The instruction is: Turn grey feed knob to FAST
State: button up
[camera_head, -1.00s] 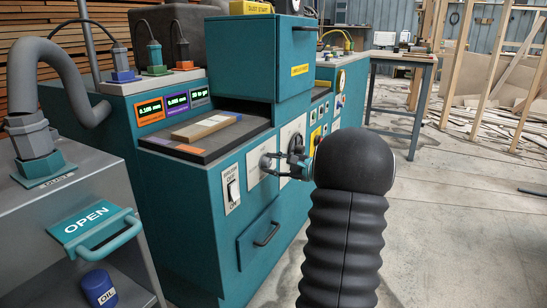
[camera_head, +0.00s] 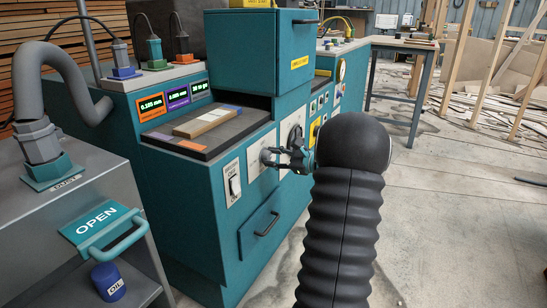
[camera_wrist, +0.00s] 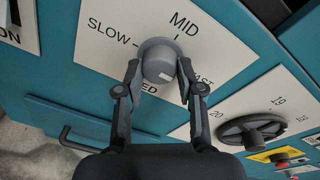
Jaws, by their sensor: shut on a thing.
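The grey feed knob (camera_wrist: 160,62) sits on a white plate (camera_wrist: 105,58) on the teal machine. The plate is marked SLOW at left, MID at top and a partly hidden FAST at right. A small white mark shows on the knob's near face; I cannot tell which label the knob points to. My gripper (camera_wrist: 159,70) has one finger on each side of the knob and is shut on it. In the head view my gripper (camera_head: 283,156) reaches the machine's front from the right, at the knob (camera_head: 267,156).
A dark handwheel (camera_wrist: 250,132) on a numbered plate is right of the knob. A drawer handle (camera_head: 267,224) juts out below, and a switch (camera_head: 234,184) is left.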

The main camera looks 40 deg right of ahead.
jog(key=o, duration=1.1)
jog(key=shift+o, duration=0.2)
jog(key=v, duration=1.2)
